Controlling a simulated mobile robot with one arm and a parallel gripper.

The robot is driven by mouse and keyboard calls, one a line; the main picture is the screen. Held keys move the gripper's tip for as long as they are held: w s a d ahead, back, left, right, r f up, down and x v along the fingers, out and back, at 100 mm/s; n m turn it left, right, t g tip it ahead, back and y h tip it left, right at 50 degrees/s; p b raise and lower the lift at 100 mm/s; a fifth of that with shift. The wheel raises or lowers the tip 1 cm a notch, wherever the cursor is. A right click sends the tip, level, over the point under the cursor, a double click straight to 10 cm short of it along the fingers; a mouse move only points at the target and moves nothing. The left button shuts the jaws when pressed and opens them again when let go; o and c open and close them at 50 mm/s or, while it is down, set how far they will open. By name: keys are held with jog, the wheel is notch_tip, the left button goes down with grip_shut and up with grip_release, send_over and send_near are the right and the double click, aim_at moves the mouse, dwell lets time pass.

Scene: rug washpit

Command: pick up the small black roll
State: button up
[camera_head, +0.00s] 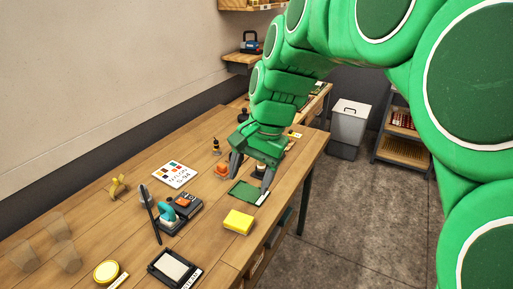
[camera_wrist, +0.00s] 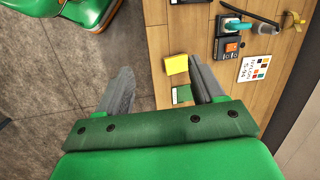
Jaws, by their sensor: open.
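My gripper (camera_head: 251,178) is open and empty, pointing down over the wooden bench near its front edge. Its two fingers stand apart above a green mat (camera_head: 240,187); I cannot tell if they touch it. No small black roll can be made out with certainty. A small dark object (camera_head: 243,115) stands on the bench behind my gripper, partly beside my arm; its shape is too small to tell. The wrist view does not show it.
A yellow sponge (camera_head: 239,222) lies in front of the green mat. An orange object (camera_head: 222,170) and a small dark bottle (camera_head: 216,146) stand to the left. A colour card (camera_head: 175,174), switch box (camera_head: 187,202) and framed pad (camera_head: 175,268) are farther left on the bench (camera_head: 130,225).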

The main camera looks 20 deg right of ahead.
jog(key=w+d+m+t+y, duration=0.1)
jog(key=w+d+m+t, duration=0.3)
jog(key=w, duration=0.7)
jog(key=w+d+m+g+y, duration=0.1)
jog(key=w+m, duration=0.5)
jog(key=w, duration=0.6)
jog(key=w+d+f+m+t, duration=0.2)
jog(key=w+d+m, duration=0.4)
jog(key=w+d, duration=0.25)
jog(key=w+d+f+m+t, duration=0.25)
jog(key=w+d+m, duration=0.25)
jog(key=w+d, duration=0.4)
jog(key=shift+g, duration=0.35)
jog(key=shift+w+a+f, duration=0.75)
jog(key=shift+w+f, duration=0.1)
jog(key=shift+f, duration=3.2)
jog(key=shift+w+a+f, duration=0.7)
jog(key=shift+w+f, duration=0.2)
jog(key=shift+f, duration=3.15)
jog(key=shift+w+a+f, duration=0.75)
jog(key=shift+w+f, duration=0.1)
jog(key=shift+f, duration=3.2)
jog(key=shift+c, duration=0.3)
jog(key=c, duration=1)
